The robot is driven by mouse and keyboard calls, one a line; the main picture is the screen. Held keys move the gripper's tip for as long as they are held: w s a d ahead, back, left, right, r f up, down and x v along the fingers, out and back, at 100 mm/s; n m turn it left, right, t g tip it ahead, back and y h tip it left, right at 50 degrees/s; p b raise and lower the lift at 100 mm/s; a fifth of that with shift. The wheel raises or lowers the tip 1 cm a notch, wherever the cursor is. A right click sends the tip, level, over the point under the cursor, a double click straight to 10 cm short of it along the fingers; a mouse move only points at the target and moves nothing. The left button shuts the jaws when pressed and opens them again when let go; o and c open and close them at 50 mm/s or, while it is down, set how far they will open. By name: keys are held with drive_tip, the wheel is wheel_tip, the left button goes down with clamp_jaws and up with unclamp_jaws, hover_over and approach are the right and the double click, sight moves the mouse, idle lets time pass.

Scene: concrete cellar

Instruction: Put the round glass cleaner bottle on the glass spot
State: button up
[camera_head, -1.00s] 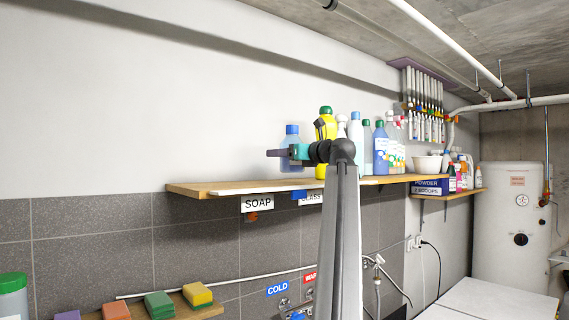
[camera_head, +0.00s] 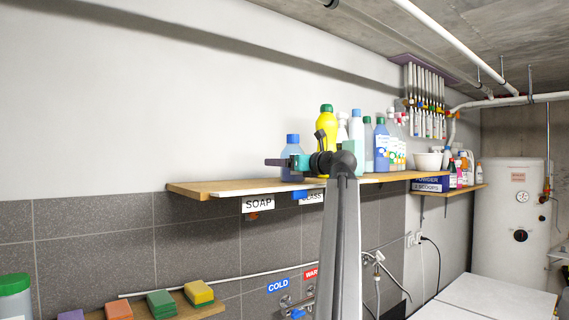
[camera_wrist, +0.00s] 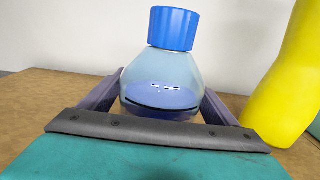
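The round glass cleaner bottle (camera_head: 292,146), clear with blue liquid and a blue cap, is upright at the long wooden shelf. In the wrist view the bottle (camera_wrist: 165,82) stands between my gripper's two fingers, which lie close along both sides. My gripper (camera_head: 285,162) is shut on the bottle, low on its body. The bottle's base is hidden, so I cannot tell whether it touches the board. The GLASS label (camera_head: 312,197) hangs on the shelf's front edge, just right of below the bottle, partly covered by my arm. The spot itself is not clearly visible.
A yellow bottle (camera_head: 327,122) with a green cap stands close on the right, also in the wrist view (camera_wrist: 284,85). More bottles (camera_head: 381,146) continue right. The shelf (camera_head: 205,188) is bare to the left, above the SOAP label (camera_head: 258,204). Sponges (camera_head: 160,303) lie below.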

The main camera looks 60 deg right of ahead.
drive_tip(key=shift+r, duration=0.15)
drive_tip(key=shift+s+a+b, duration=0.15)
drive_tip(key=shift+s+b, duration=0.2)
drive_tip(key=shift+s, duration=0.25)
drive_tip(key=b+v, duration=0.3)
drive_tip(key=v, duration=0.6)
drive_tip(key=shift+s+a+b, duration=0.1)
drive_tip(key=shift+s+b, duration=0.2)
drive_tip(key=shift+b, duration=0.1)
drive_tip(key=shift+s+a, duration=0.2)
drive_tip(key=shift+s, duration=0.35)
